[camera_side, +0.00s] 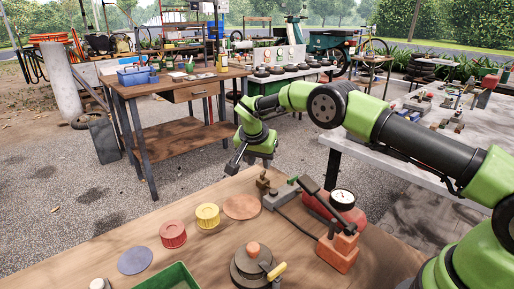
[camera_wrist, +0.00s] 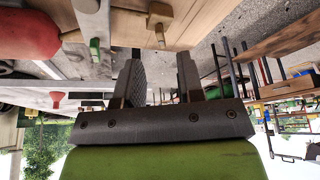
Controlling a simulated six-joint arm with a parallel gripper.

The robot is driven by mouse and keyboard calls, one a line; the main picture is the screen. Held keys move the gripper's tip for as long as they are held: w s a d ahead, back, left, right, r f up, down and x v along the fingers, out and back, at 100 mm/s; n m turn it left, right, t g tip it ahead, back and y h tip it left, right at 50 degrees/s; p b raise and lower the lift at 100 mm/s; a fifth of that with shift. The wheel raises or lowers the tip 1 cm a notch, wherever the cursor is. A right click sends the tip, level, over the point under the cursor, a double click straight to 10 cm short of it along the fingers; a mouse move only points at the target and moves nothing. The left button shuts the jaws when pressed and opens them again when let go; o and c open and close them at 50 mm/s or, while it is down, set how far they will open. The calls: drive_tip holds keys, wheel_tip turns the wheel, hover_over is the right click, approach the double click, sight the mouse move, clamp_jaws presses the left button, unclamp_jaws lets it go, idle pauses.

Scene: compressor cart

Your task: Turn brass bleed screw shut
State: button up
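The brass bleed screw (camera_side: 263,184) stands on a small grey block (camera_side: 281,196) near the far edge of the wooden bench. In the wrist view the brass part (camera_wrist: 160,13) shows at the top, with a narrow stem toward my fingers. My gripper (camera_side: 250,168) is just above and left of the screw in the side view. In the wrist view my gripper (camera_wrist: 158,58) has its two dark fingers apart with nothing between them. The screw lies beyond the fingertips, roughly in line with the gap. I cannot tell the screw's turn position.
Red (camera_side: 172,234) and yellow (camera_side: 207,215) caps, a copper disc (camera_side: 241,207), a dark round part (camera_side: 252,266) and a green tray (camera_side: 172,279) occupy the bench.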

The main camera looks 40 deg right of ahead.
sight(263, 173)
drive_tip(key=shift+v, duration=2.4)
drive_tip(key=shift+o, duration=0.5)
drive_tip(key=d+f+n, duration=0.1)
drive_tip(key=f, duration=0.2)
drive_tip(key=w+d+f+n, duration=0.1)
drive_tip(key=f+n, duration=0.1)
drive_tip(key=f, duration=0.1)
drive_tip(key=w+d+f+n+t+y, duration=0.1)
drive_tip(key=f, duration=0.2)
drive_tip(key=shift+d+f+n, duration=0.15)
drive_tip(key=shift+d+n, duration=0.15)
drive_tip(key=shift+d, duration=0.05)
